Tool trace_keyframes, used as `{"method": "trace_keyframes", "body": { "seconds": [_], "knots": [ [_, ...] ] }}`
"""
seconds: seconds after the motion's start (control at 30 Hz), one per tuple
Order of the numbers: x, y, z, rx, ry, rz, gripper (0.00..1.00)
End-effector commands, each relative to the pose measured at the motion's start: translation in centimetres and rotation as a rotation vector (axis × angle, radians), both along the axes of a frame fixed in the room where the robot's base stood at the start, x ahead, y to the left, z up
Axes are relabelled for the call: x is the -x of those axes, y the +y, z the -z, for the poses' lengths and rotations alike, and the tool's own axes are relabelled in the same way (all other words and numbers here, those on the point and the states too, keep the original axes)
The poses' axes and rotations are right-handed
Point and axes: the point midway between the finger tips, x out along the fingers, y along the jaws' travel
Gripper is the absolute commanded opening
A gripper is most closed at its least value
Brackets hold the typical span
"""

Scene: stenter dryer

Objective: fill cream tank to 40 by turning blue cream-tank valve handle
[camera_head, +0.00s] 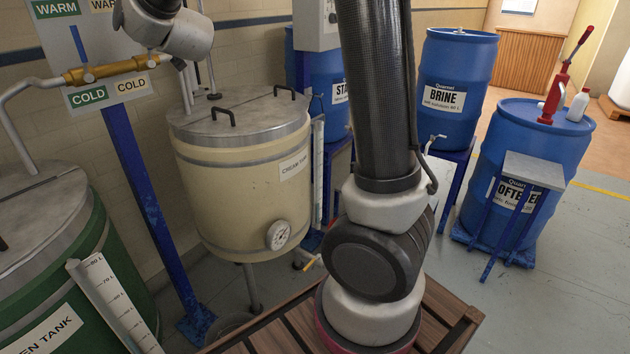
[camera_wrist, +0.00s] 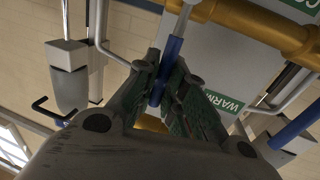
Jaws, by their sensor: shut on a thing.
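The cream tank (camera_head: 225,190) stands left of centre in the head view, with a flat metal lid and a white label. A pale level tube (camera_head: 318,170) stands at its right; its level is too small to read. In the wrist view, a blue valve handle (camera_wrist: 173,48) runs between the two dark green, ridged fingers of my gripper (camera_wrist: 168,75), which is shut on it. A brass pipe (camera_wrist: 255,25) passes just behind. The head view does not show my gripper's fingers; my arm runs out of its top edge.
A green tank (camera_head: 95,255) with a litre scale (camera_head: 115,305) stands at the lower left. A brass mixing valve (camera_head: 100,70) and blue post (camera_head: 145,190) are beside the cream tank. Blue barrels, including the brine barrel (camera_head: 455,70), stand right. Grey floor is clear at far right.

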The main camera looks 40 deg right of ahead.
Motion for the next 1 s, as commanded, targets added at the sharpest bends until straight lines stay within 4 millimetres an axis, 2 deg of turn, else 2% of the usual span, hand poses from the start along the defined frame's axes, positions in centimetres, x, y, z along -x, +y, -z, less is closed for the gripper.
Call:
{"method": "trace_keyframes", "body": {
  "seconds": [0.27, 0.53, 0.87, 1.0],
  "knots": [
    [-0.1, -0.2, 0.0, -0.019, 0.006, 0.001, 0.00],
    [-0.8, -2.5, 0.6, -0.305, 0.102, 0.001, 0.00],
    [-0.9, -2.7, 0.7, -0.348, 0.117, 0.001, 0.00],
    [-1.1, -3.5, 1.1, -0.449, 0.149, 0.002, 0.00]
  ]
}}
